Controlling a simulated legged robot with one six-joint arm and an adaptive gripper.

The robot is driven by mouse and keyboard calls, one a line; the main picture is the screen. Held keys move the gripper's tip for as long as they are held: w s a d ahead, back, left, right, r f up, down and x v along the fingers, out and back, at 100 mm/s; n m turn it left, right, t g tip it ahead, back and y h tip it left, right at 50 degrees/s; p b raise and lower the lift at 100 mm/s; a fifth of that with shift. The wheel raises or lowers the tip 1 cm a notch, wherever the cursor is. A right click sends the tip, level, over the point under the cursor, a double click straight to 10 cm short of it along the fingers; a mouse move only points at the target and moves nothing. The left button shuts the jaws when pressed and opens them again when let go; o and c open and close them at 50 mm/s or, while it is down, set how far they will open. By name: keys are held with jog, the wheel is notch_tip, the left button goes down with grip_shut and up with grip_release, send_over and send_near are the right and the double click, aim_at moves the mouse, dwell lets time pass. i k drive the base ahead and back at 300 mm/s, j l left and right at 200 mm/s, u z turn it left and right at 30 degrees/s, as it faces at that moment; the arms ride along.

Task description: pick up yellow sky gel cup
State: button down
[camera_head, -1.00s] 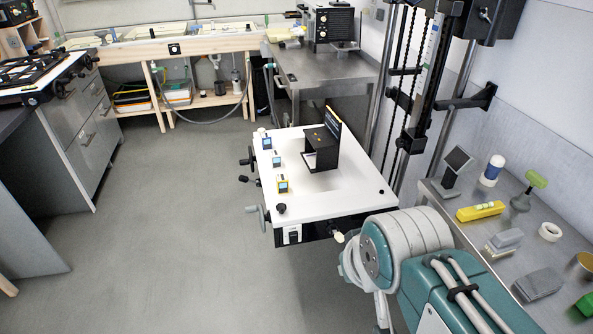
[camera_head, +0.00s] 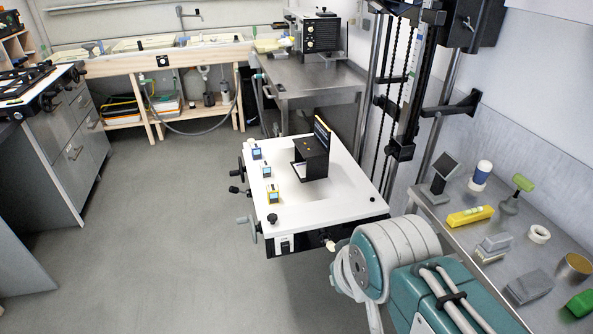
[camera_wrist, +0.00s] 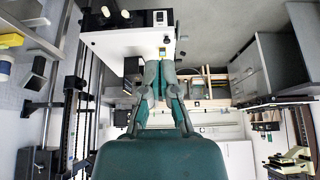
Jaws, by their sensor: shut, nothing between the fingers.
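A small yellow cup with a sky-blue top (camera_head: 273,195) sits near the left edge of a white board (camera_head: 318,205). Two more small cups with blue tops, one (camera_head: 266,172) and another (camera_head: 256,153), stand behind it in a row; their bodies look pale. In the wrist view, a small yellow and blue item (camera_wrist: 163,52), seemingly the same cup, shows at the board's edge just beyond the fingertips. My gripper (camera_wrist: 160,65) is shut and empty, apart from the cup. In the head view the fingers cannot be made out.
A black box-like holder (camera_head: 311,158) with an upright panel stands on the board. Hand cranks (camera_head: 247,226) stick out at its left side. A tall column (camera_head: 400,110) rises behind. A metal bench (camera_head: 455,197) at the right holds a yellow level (camera_head: 470,216) and other items. Open floor lies left.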

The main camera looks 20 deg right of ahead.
aim_at(272, 190)
jog(key=i+j, duration=0.75)
jog(key=i+j+z, duration=0.15)
jog(key=i+j, duration=0.6)
jog(key=j, duration=0.05)
